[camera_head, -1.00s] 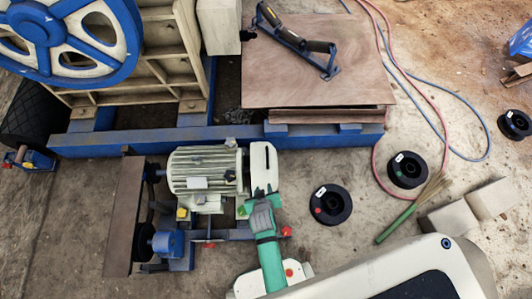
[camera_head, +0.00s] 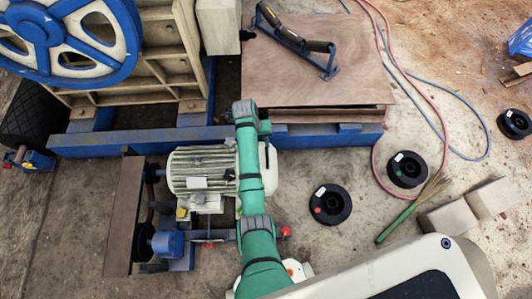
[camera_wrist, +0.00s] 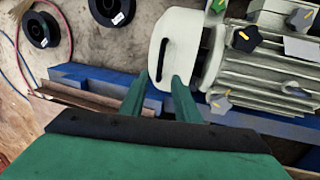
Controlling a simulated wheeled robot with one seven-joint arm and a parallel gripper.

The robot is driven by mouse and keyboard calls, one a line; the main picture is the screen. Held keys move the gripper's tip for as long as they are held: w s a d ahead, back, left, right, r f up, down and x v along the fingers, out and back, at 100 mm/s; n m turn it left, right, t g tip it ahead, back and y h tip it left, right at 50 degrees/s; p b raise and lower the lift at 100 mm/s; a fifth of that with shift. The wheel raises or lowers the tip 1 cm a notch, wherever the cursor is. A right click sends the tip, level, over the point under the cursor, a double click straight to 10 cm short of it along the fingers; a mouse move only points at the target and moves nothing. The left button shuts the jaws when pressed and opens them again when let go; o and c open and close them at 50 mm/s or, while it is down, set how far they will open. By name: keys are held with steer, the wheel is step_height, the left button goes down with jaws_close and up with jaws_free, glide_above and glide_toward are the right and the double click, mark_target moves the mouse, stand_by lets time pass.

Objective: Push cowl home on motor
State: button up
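The grey-green finned motor (camera_head: 200,170) lies on its side on the blue frame, and it also shows in the wrist view (camera_wrist: 262,72). The cream cowl (camera_wrist: 172,40) is at the motor's right end in the head view, where my arm covers most of it and only its right edge (camera_head: 271,170) shows. In the wrist view a dark gap shows between cowl and motor body. My gripper (camera_wrist: 160,82) is open, its two green fingers apart at the cowl's near edge. I cannot tell if they touch it. The head view hides the fingertips.
The blue beam (camera_head: 330,138) runs just behind the motor, with stacked brown boards (camera_head: 290,85) on it. A flywheel (camera_head: 70,40) stands at upper left. Black spools (camera_head: 331,204) and a green-handled brush (camera_head: 395,224) lie on the floor to the right.

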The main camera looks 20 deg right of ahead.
mark_target(267, 155)
steer(key=f, duration=0.3)
steer(key=d+f, duration=0.1)
steer(key=f, duration=0.3)
steer(key=d+f, duration=0.1)
steer(key=f, duration=0.2)
steer(key=shift+s+f, duration=0.2)
steer(key=shift+s, duration=0.05)
jaws_close()
